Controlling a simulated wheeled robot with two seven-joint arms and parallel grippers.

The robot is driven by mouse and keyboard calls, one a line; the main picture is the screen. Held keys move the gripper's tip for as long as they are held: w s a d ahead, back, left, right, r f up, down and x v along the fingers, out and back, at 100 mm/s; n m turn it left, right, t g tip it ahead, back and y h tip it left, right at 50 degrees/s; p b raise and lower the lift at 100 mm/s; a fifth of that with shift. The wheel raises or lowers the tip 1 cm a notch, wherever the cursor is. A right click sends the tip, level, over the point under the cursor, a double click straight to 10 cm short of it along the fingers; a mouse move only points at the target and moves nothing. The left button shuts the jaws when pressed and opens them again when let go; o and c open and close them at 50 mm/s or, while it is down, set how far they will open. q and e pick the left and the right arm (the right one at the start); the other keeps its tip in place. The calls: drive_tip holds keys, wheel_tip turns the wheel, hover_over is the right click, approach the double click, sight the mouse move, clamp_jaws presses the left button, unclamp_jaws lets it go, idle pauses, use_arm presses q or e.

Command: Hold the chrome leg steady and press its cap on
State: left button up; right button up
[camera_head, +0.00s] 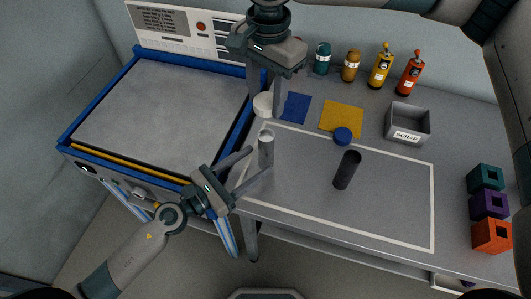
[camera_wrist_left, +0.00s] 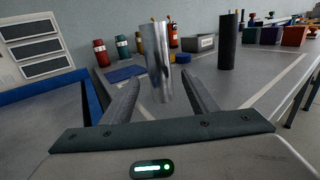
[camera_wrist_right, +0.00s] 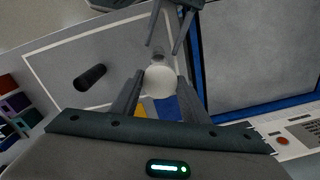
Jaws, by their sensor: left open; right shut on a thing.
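The chrome leg (camera_head: 266,150) stands upright near the left end of the white-outlined work area. It also shows in the left wrist view (camera_wrist_left: 158,62). My left gripper (camera_head: 260,160) is open, its fingers reaching toward either side of the leg. The left wrist view shows the leg between the fingers with gaps on both sides. My right gripper (camera_head: 265,104) points down and is shut on the round white cap (camera_head: 263,105). The cap is above the leg, apart from it in the head view. In the right wrist view the cap (camera_wrist_right: 160,82) hides part of the leg.
A black leg (camera_head: 347,170) and blue cap (camera_head: 342,136) are to the right. Behind are a blue mat (camera_head: 297,106), a yellow mat (camera_head: 341,118), a SCRAP bin (camera_head: 407,122) and bottles (camera_head: 381,67). A blue-framed machine (camera_head: 160,105) borders the left. Coloured blocks (camera_head: 489,205) sit far right.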

sight(260, 158)
use_arm(q)
drive_tip(key=shift+x, duration=2.45)
drive_tip(key=c, duration=1.3)
use_arm(e)
drive_tip(key=shift+f, duration=0.1)
drive_tip(key=shift+w+f+g, duration=0.1)
drive_tip(key=shift+f+g, duration=0.2)
drive_tip(key=shift+f, duration=1.6)
